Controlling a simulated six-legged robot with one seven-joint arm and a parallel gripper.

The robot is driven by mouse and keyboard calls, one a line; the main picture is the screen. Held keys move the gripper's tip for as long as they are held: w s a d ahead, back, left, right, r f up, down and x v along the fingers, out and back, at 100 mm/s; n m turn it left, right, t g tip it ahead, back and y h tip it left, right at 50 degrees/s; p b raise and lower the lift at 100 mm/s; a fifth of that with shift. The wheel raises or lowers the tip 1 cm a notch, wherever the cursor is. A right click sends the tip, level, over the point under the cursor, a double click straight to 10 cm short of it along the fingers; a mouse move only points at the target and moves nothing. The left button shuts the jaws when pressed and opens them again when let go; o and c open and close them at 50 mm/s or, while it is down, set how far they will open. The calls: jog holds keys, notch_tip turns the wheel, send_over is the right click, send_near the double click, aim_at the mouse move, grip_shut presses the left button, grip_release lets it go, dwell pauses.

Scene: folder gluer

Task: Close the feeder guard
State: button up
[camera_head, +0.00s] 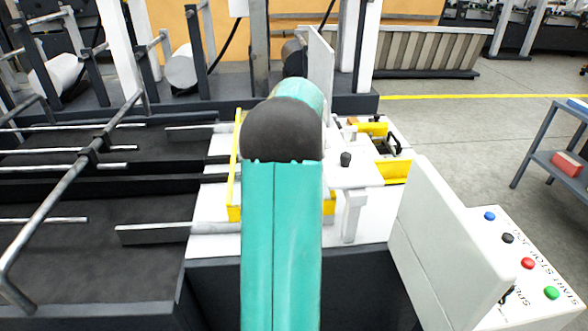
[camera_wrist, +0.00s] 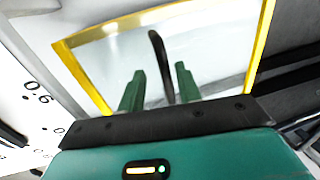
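The feeder guard (camera_wrist: 263,42) is a clear panel in a yellow frame. It fills the upper middle of the wrist view, and a dark curved handle (camera_wrist: 157,50) stands out from it. My gripper (camera_wrist: 160,70) points at the panel with its two green fingers apart. The handle shows between the fingers, with a visible gap on each side; I cannot tell how deep it sits between them. In the head view a yellow edge of the guard (camera_head: 236,165) shows left of my arm, standing upright.
A white control panel (camera_head: 525,262) with coloured buttons and a raised white plate (camera_head: 440,245) stand at the right. Yellow parts (camera_head: 393,170) sit right of my arm. Metal rods and dark rails (camera_head: 70,180) fill the left. A scale with numbers (camera_wrist: 35,110) lies left of my gripper.

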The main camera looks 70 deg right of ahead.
notch_tip(320, 180, up, 13)
jog(key=s+d, duration=0.1)
jog(key=s, duration=0.1)
jog(key=shift+r, duration=0.15)
jog(key=shift+s+d, duration=0.1)
dwell(0.4)
jog(key=w+a+r+n, duration=0.15)
jog(key=w+a, duration=0.35)
jog(key=a, duration=0.5)
jog(key=w+a+r+n+h, duration=0.1)
jog(key=w+a+n, duration=0.1)
jog(key=w+a, duration=0.55)
jog(key=w+a+r+n, duration=0.2)
jog(key=w+a, duration=0.2)
jog(key=a, duration=0.7)
jog(key=s+a+f+n+t, duration=0.1)
jog(key=s+a+f+n, duration=0.1)
jog(key=a, duration=0.7)
jog(key=s+a+f+n+t, duration=0.1)
jog(key=s+a+f+n, duration=0.1)
jog(key=a, duration=0.7)
jog(key=s+a+f+n+t, duration=0.1)
jog(key=s+a+f+n, duration=0.2)
jog(key=a, duration=0.7)
jog(key=shift+f+t, duration=0.3)
jog(key=shift+f, duration=0.4)
jog(key=shift+s+a, duration=0.15)
jog(key=shift+s, duration=0.05)
